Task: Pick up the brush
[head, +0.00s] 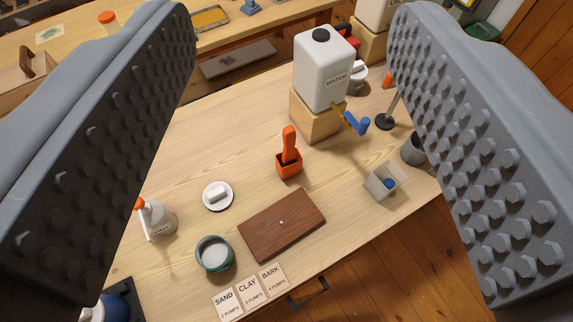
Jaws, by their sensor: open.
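My gripper (293,20) is open, its two grey studded fingers wide apart along the left and right sides of the head view. Nothing is between the pads close up; the bench shows far beyond them. No bristles can be made out, so I cannot tell for sure which thing is the brush. An orange tool (289,146) with an upright handle and a square orange lower part stands mid-bench. Another tool with an orange end, a thin stem and a dark round foot (385,121) stands near the right finger, partly hidden by it.
A white water tank (322,72) sits on a wooden block (316,118) with a blue-handled tap (357,124). Nearby are a brown board (281,224), a green-rimmed jar (214,254), a white lid (217,195), a pump bottle (157,218), a grey box (384,181) and labelled cards (249,289).

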